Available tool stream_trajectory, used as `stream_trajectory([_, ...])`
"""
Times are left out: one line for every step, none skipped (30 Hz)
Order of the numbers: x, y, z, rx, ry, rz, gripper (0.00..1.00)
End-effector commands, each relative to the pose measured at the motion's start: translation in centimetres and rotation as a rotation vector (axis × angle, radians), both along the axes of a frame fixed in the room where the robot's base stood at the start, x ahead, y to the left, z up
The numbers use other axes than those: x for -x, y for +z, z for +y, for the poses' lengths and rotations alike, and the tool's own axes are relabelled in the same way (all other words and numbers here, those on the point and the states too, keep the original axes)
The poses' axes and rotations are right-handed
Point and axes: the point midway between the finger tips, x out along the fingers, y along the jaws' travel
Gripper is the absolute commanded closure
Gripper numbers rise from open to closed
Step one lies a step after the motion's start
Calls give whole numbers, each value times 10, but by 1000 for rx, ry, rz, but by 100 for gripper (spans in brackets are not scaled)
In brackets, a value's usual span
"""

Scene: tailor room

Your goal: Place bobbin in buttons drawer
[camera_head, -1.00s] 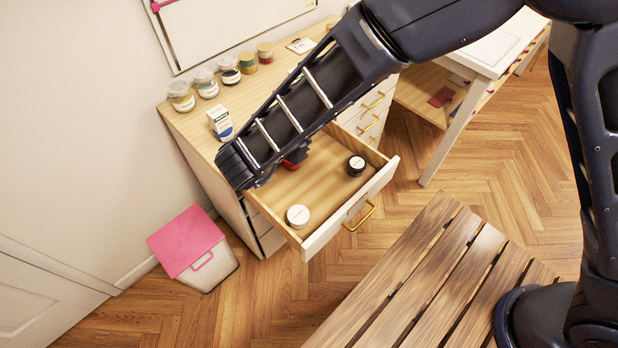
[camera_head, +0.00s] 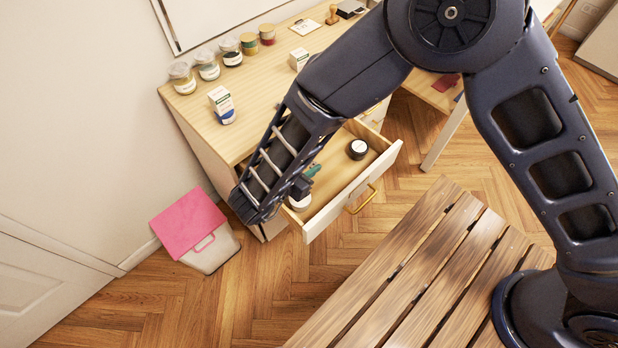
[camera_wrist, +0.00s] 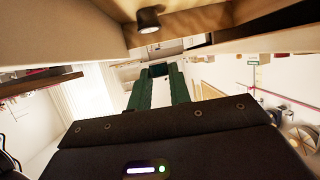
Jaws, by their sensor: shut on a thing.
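The open drawer (camera_head: 330,209) sticks out from the wooden cabinet. A black round jar (camera_head: 357,149) stands in its far right part, and a white-lidded round container (camera_head: 300,203) is at its near left, partly behind my arm. My gripper (camera_head: 313,170) shows only as a bit of green over the drawer. In the wrist view my gripper's green fingers (camera_wrist: 158,72) are closed on a small dark thing, the bobbin (camera_wrist: 158,69), whose shape is hardly visible. A dark jar (camera_wrist: 148,19) shows beyond the fingers, apart from them.
Several jars (camera_head: 208,64) and small boxes (camera_head: 222,104) stand on the cabinet top. A bin with a pink lid (camera_head: 188,222) stands on the floor at left. A slatted wooden bench (camera_head: 420,260) is in front of the drawer. My forearm crosses the drawer's left part.

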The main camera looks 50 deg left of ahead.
Motion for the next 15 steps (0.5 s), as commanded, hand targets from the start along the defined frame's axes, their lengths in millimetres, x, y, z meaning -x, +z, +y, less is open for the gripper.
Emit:
stream_trajectory([0, -10, 0, 2, 0, 0, 100])
stream_trajectory([0, -14, 0, 2, 1, 0, 100])
stream_trajectory([0, -18, 0, 2, 1, 1, 100])
stream_trajectory([0, -21, 0, 1, 1, 1, 100])
stream_trajectory([0, -23, 0, 1, 1, 1, 100])
stream_trajectory([1, -25, 0, 0, 1, 1, 100])
stream_trajectory([0, -26, 0, 0, 1, 1, 100])
stream_trajectory([1, -27, 0, 0, 1, 1, 100])
stream_trajectory([0, -29, 0, 0, 1, 1, 100])
stream_trajectory([0, -31, 0, 1, 1, 1, 100])
stream_trajectory([0, -33, 0, 1, 1, 0, 100])
stream_trajectory([0, -37, 0, 1, 1, 0, 100])
stream_trajectory([0, -41, 0, 1, 2, 0, 100])
stream_trajectory([0, -45, 0, 1, 2, 0, 100])
stream_trajectory([0, -51, 0, 2, 2, -1, 100])
